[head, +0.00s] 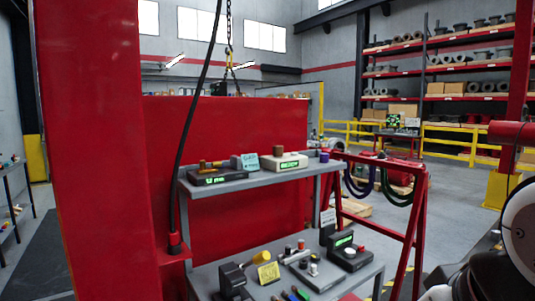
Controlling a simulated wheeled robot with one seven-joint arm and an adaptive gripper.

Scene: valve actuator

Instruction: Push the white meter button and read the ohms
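A grey two-level bench (262,176) stands in front of a red panel. On its lower level, at the right, is a dark meter box (346,255) with a lit green display (344,241) and small light and red knobs on top; the reading is too small to tell. A cream box (285,162) with a green display sits on the upper shelf. A dark box (216,178) with a green display ending in "mm" is at the shelf's left. I cannot tell which small part is the white meter button. My gripper is out of view; only my arm links show at right.
The lower level holds a block with several knobs (298,258), a yellow tag (268,273) and a dark clamp-like tool (233,280). A red frame (404,215) with hanging slings stands right of the bench. A red post (92,150) rises at left.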

